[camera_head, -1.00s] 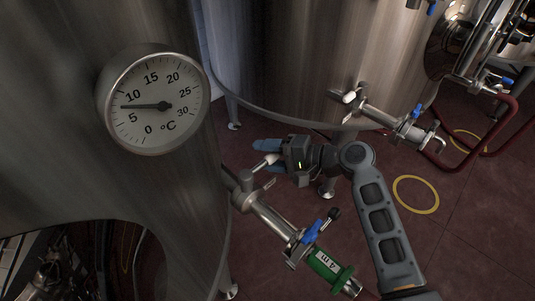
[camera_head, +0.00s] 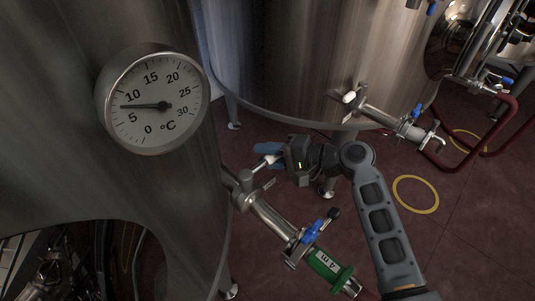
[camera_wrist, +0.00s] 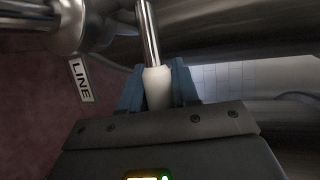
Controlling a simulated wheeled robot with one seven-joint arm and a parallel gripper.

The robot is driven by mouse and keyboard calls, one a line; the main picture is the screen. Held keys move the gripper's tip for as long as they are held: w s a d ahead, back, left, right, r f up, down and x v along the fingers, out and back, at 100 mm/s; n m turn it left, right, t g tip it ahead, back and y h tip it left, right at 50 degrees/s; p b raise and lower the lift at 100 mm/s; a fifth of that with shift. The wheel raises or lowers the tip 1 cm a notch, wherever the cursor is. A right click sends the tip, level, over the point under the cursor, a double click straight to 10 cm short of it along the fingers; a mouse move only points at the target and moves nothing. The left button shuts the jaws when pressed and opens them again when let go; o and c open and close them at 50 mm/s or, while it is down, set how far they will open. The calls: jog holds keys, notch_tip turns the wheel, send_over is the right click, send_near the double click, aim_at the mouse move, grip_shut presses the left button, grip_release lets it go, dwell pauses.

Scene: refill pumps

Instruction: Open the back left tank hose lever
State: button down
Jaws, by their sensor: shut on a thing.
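A metal lever with a white grip (camera_wrist: 157,88) sits on the outlet pipe of the large tank (camera_head: 180,215) on the left in the head view. The lever (camera_head: 254,165) points up and to the right from the pipe's valve (camera_head: 243,190). My gripper (camera_wrist: 158,88), with blue fingers, is shut on the white grip, with one finger on each side. In the head view my gripper (camera_head: 268,154) hides most of the grip. Which tank is the back left one is not marked in view.
A green fitting (camera_head: 328,266) and a blue-handled valve (camera_head: 312,231) are farther down the pipe. A round thermometer (camera_head: 152,99) is on the tank. A second tank (camera_head: 300,60) has another white-tipped lever (camera_head: 349,97).

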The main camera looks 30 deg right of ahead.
jog(key=s+m+t+h+p, duration=0.1)
jog(key=p, duration=0.1)
jog(key=s+m+t+h+p, duration=0.1)
jog(key=h+p, duration=0.1)
jog(key=shift+s+d+r+m, duration=0.1)
jog(key=shift+d+r+m, duration=0.05)
jog(key=shift+d+m, duration=0.2)
jog(key=shift+s+d+f+m+t+h+p, duration=0.2)
jog(key=shift+s+m+t+h+p, duration=0.3)
jog(key=shift+m+h+p, duration=0.4)
jog(key=c, duration=0.9)
grip_release()
jog(key=shift+b+v, duration=0.55)
jog(key=shift+v, duration=3.4)
jog(key=shift+a, duration=0.15)
jog(key=shift+c, duration=0.6)
